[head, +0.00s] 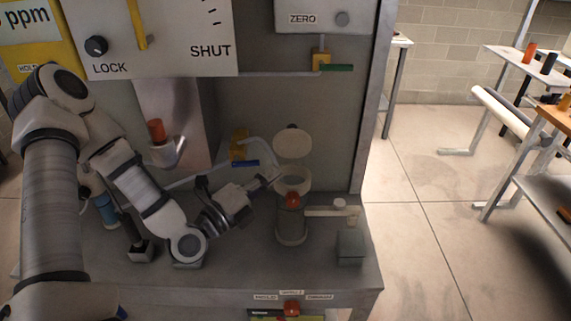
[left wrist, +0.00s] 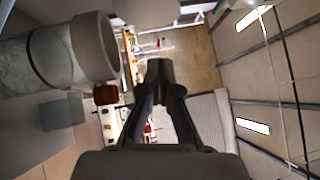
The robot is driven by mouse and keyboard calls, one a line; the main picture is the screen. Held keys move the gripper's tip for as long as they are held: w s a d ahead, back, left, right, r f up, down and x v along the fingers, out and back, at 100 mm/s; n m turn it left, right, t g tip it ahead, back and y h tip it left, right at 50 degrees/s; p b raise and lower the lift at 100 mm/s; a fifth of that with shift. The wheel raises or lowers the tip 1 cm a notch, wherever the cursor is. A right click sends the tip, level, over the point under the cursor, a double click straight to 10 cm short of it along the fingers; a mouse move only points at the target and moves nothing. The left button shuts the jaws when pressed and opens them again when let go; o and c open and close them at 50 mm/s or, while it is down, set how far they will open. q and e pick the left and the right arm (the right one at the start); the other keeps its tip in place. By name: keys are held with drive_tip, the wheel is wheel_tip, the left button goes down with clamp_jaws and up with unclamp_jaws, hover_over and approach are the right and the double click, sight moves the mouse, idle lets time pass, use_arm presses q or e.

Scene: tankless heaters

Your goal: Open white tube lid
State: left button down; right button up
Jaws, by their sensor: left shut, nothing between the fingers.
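The white tube (head: 290,226) stands on the bench, with a cream collar at its top and a red knob on its front. Its round cream lid (head: 292,144) is raised above the mouth, its flat face turned toward the head camera. My left gripper (head: 272,178) is shut and empty, its tips just left of the collar. Whether they touch it is unclear. In the left wrist view the closed fingertips (left wrist: 158,75) meet, and the tube's cream rim (left wrist: 95,46) lies to their left. My right gripper is not in view.
A grey panel with a LOCK/SHUT plate (head: 150,45) rises behind the bench.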

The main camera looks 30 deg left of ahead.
sight(298, 141)
use_arm(q)
drive_tip(key=x, duration=0.5)
drive_tip(key=shift+w+r+p, duration=0.1)
drive_tip(key=shift+p, duration=0.2)
drive_tip(key=shift+w+a+r+p, duration=0.2)
drive_tip(key=shift+w+a+p, duration=0.15)
drive_tip(key=shift+w, duration=0.2)
drive_tip(key=shift+w+a+r+p, duration=0.2)
drive_tip(key=shift+w+a+p, duration=0.15)
drive_tip(key=shift+w, duration=0.15)
drive_tip(key=shift+w+a, duration=0.35)
drive_tip(key=shift+a, duration=0.15)
drive_tip(key=shift+d+f, duration=0.1)
